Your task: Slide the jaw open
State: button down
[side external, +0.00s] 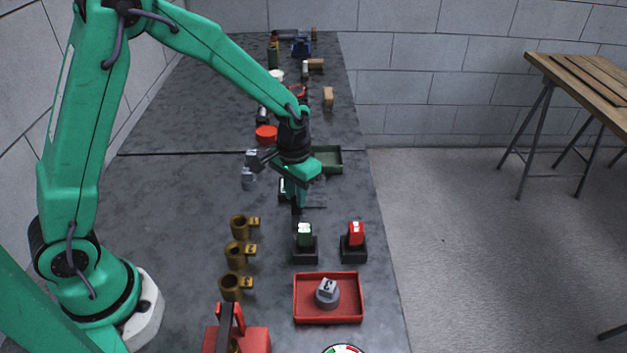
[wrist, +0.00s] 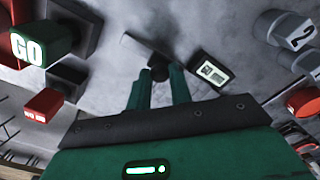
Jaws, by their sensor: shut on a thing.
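My gripper (side external: 299,203) points down at the bench in the side view. In the wrist view my gripper (wrist: 158,76) has its two green fingers closed around a small dark knob (wrist: 158,66). The knob is beside a flat grey metal bar (wrist: 143,46), which looks like the sliding jaw. A dark box with a pale display (wrist: 211,73) lies just right of the fingers. In the side view my gripper largely hides these parts; how bar and box join is not clear.
A green GO block (side external: 305,236) and a red block (side external: 355,234) stand on black bases nearby. A red tray (side external: 329,319) holds a grey numbered knob. Several brass cups (side external: 237,254) stand left. A green tray (side external: 328,158) and red cap (side external: 266,134) lie behind.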

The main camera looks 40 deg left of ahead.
jog(key=c, duration=1.3)
grip_release()
jog(key=shift+o, duration=0.2)
jog(key=shift+r, duration=0.15)
notch_tip(320, 180, up, 7)
jog(key=shift+f, duration=0.1)
jog(key=shift+r, duration=0.35)
jog(key=s+a+r+t, duration=0.2)
jog(key=s+r, duration=0.4)
jog(key=s, duration=0.3)
jog(key=s+a+r+t, duration=0.3)
jog(key=s+r, duration=0.4)
jog(key=s, duration=0.3)
jog(key=shift+s+t, duration=0.2)
jog(key=shift+t, duration=0.1)
